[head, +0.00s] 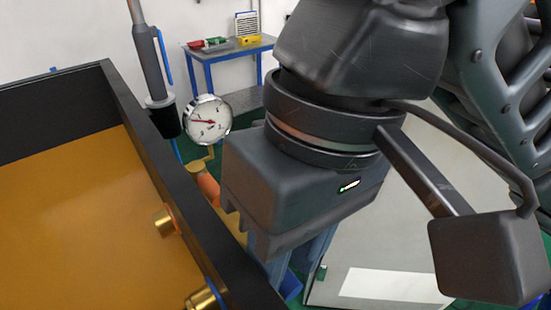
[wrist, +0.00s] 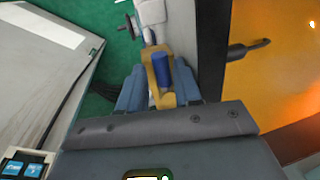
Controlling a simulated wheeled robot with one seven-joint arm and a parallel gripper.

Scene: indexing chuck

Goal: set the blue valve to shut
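The blue valve handle (wrist: 163,70) shows in the wrist view as a short blue cylinder-like grip beside a brass-coloured body (wrist: 151,83). My gripper (wrist: 160,88) points at it with its two blue-grey fingers apart, one on each side of the brass and blue parts. I cannot tell whether either finger touches them. In the head view my gripper (head: 291,248) reaches down beside the black-walled tank, and a blue patch (head: 291,286) shows below the fingers. Most of the valve is hidden there by my gripper, so its setting cannot be read.
The black tank wall (head: 150,155) with a yellow-brown inside stands close left of my gripper. A pressure gauge (head: 208,120) and an orange pipe (head: 208,186) are behind. A grey cabinet (wrist: 45,75) stands on the other side. A dark handwheel (wrist: 130,25) lies beyond the valve.

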